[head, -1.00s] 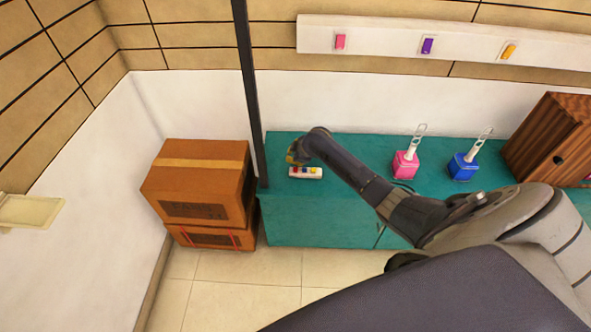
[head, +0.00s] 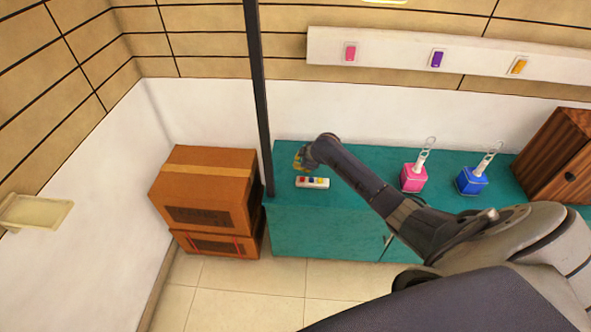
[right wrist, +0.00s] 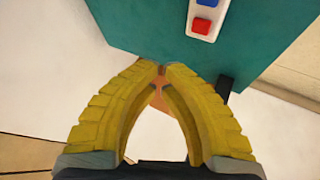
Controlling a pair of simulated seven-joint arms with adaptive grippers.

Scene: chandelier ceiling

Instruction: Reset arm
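My right gripper (head: 301,158) has yellow fingers and hangs at the left end of the teal cabinet (head: 335,230), just behind a white button panel (head: 312,183). In the right wrist view the fingertips (right wrist: 162,70) meet, with nothing visible held between them. The panel, with red and blue buttons, also shows in that view (right wrist: 208,22), apart from the fingers. My left gripper is not in view.
Stacked cardboard boxes (head: 205,190) stand left of the cabinet, beside a dark post (head: 257,100). A pink holder (head: 413,178), a blue holder (head: 472,181) and a wooden box (head: 556,160) stand on the right. Coloured switches line the white wall strip (head: 390,53).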

